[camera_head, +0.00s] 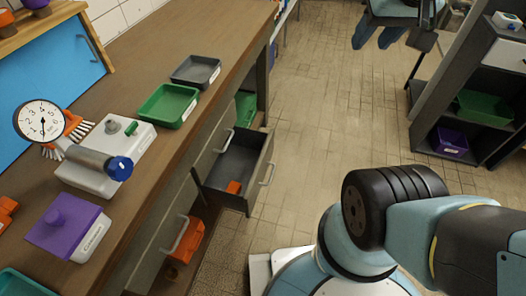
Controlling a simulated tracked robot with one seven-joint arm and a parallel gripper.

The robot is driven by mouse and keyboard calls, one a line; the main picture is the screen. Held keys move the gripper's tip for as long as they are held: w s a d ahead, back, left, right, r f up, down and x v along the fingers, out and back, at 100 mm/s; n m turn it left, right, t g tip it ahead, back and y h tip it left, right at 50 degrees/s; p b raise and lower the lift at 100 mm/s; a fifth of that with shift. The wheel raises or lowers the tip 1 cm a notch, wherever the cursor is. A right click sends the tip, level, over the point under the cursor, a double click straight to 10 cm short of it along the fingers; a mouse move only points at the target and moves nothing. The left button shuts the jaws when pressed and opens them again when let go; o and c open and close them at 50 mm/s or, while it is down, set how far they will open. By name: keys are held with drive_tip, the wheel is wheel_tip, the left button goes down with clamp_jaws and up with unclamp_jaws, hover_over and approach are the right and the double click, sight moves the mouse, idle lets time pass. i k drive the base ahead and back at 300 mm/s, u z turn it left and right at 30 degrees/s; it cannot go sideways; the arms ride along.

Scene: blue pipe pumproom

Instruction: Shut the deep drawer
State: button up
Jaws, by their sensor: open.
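The deep drawer (261,178) stands pulled out from the workbench in the head view. It is dark grey, with a light bar handle (268,174) on its front face. A small orange item (233,187) lies on its floor. My gripper is outside the picture.
The wooden workbench (150,75) carries a green tray (167,105), a grey tray (195,70), a gauge (42,121) and a purple box (68,228). An orange bin (187,242) sits below. The tiled floor (325,100) is clear. Dark shelves (470,110) stand at right.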

sight(225, 163)
drive_tip(key=u, duration=0.1)
drive_tip(key=i, duration=0.4)
drive_tip(key=z, duration=0.2)
drive_tip(key=k, duration=0.5)
drive_tip(key=u, duration=1.1)
